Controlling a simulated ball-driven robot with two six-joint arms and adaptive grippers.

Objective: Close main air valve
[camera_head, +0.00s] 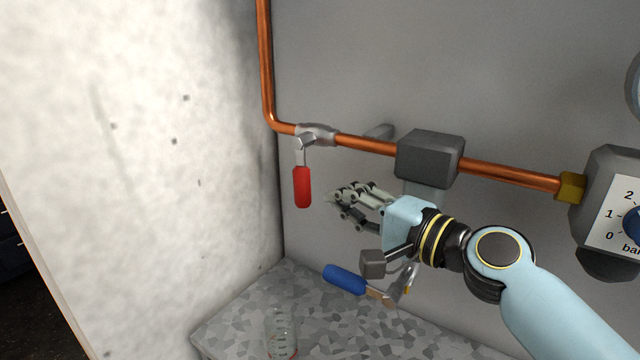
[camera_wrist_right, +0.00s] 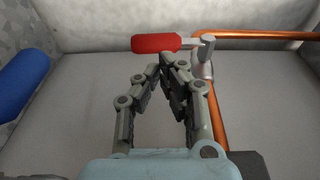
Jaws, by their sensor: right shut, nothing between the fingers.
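The main air valve has a red handle (camera_head: 302,187) that hangs straight down from a grey valve body (camera_head: 316,133) on the copper pipe, so it stands across the pipe. My right gripper (camera_head: 340,200) is just to the right of the red handle, pointing left at it, apart from it. Its fingers are shut with nothing between them. In the right wrist view the red handle (camera_wrist_right: 156,43) lies beyond the fingertips of my right gripper (camera_wrist_right: 168,68), with a gap between. My left gripper is not in view.
A copper pipe (camera_head: 370,145) runs along the grey wall through a dark grey block (camera_head: 430,158) to a gauge (camera_head: 612,215) at the right. A blue handle (camera_head: 344,280) sits below, over a speckled counter (camera_head: 240,318) with a glass vessel (camera_head: 281,330). A pale wall stands at left.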

